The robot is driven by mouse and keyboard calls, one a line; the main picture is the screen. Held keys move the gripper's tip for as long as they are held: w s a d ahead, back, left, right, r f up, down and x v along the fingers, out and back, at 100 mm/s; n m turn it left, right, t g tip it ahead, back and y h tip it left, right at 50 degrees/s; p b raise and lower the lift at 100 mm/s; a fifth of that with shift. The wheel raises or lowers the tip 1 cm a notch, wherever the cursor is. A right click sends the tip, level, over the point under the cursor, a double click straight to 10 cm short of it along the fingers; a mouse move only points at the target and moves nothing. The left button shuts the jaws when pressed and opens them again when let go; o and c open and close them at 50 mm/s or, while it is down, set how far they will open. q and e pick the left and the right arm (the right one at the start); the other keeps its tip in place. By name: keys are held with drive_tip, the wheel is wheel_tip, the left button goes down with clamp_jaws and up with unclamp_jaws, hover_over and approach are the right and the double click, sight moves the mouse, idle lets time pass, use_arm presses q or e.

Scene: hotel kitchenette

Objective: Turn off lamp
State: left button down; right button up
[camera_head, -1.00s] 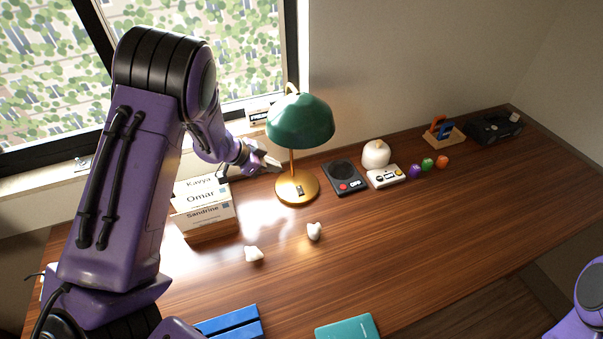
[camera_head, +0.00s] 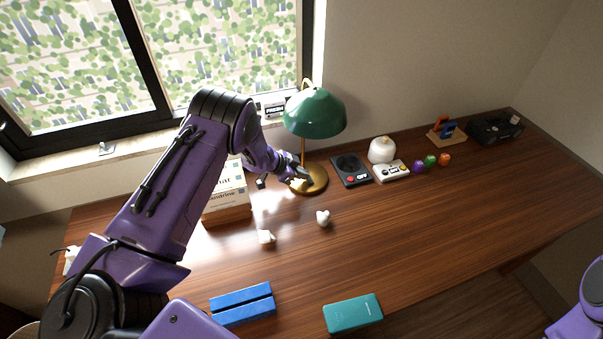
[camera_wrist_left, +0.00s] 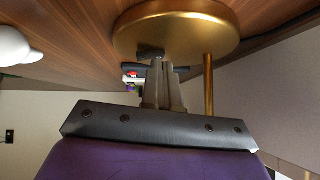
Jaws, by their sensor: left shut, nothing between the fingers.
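The desk lamp has a green dome shade (camera_head: 315,113), a thin gold post (camera_head: 303,150) and a round gold base (camera_head: 318,180) on the wooden desk. My left gripper (camera_head: 302,179) is at the left part of the base, under the shade, with its fingers together and empty. In the left wrist view, the shut fingers (camera_wrist_left: 162,82) point at the gold base (camera_wrist_left: 185,22), beside the post (camera_wrist_left: 208,85). A small dark switch (camera_wrist_left: 150,54) shows at the fingertips; I cannot tell if they touch it. My right gripper is out of view.
A stack of labelled boxes (camera_head: 226,205) stands left of the lamp, partly behind my left arm. A black device (camera_head: 350,170), a controller (camera_head: 391,171) and a white round object (camera_head: 382,150) are to its right. The desk's right-front is clear.

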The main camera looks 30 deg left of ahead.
use_arm(q)
drive_tip(key=shift+w+f, duration=0.15)
drive_tip(key=shift+w+a+f+b, duration=0.1)
drive_tip(key=shift+a+f+b, duration=0.15)
drive_tip(key=shift+f+b, duration=0.6)
drive_tip(key=shift+r, duration=0.4)
